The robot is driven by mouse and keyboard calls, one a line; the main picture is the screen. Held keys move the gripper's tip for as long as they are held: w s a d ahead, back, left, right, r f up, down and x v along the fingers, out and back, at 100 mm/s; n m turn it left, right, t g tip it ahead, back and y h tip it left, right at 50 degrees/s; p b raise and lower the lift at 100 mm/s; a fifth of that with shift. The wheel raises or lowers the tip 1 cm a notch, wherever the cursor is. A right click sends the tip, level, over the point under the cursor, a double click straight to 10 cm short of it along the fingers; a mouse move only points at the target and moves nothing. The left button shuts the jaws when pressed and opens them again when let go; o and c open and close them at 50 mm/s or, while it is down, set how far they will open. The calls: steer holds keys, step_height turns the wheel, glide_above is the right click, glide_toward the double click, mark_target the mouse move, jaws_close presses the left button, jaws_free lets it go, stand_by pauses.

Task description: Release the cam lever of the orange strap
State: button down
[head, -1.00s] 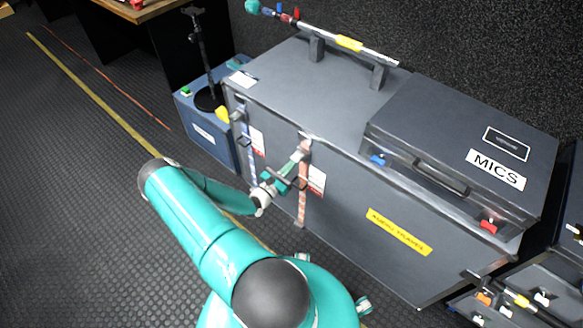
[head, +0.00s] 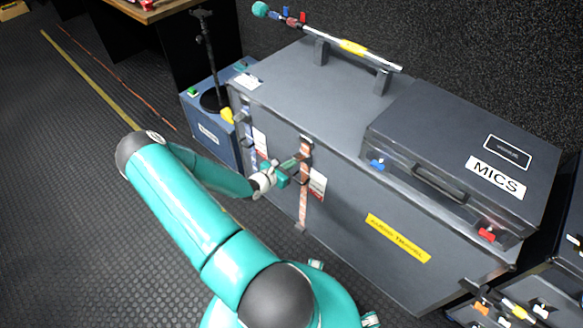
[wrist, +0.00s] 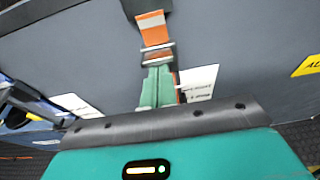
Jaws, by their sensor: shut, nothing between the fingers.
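The orange strap (head: 303,208) runs down the front of the grey trunk (head: 345,215). In the wrist view the strap (wrist: 152,30) passes through a metal buckle (wrist: 157,54) at upper centre. My gripper (head: 297,162) is at the strap's upper part, reaching from the left. Its green fingers (wrist: 158,72) are together and empty, with their tips right at the buckle's lower edge. I cannot tell whether they touch it. The cam lever's exact position is unclear, as the fingers partly cover that area.
A blue strap (head: 246,135) is on the trunk's left. White-and-red labels (head: 317,184) flank the orange strap. A MICS case (head: 462,150) and a pole (head: 345,45) on supports lie on top. A blue box (head: 212,135) stands behind left. The floor (head: 75,200) at left is open.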

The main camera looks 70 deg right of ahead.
mark_target(298, 157)
steer(key=r+y, duration=0.1)
steer(key=r+t+y, duration=0.1)
steer(key=d+r+y, duration=0.1)
steer(key=y, duration=0.1)
steer(key=shift+s+t, duration=0.25)
steer(key=shift+t, duration=0.05)
steer(key=shift+d+r+y, duration=0.1)
steer(key=shift+y, duration=0.2)
steer(key=shift+r, duration=0.75)
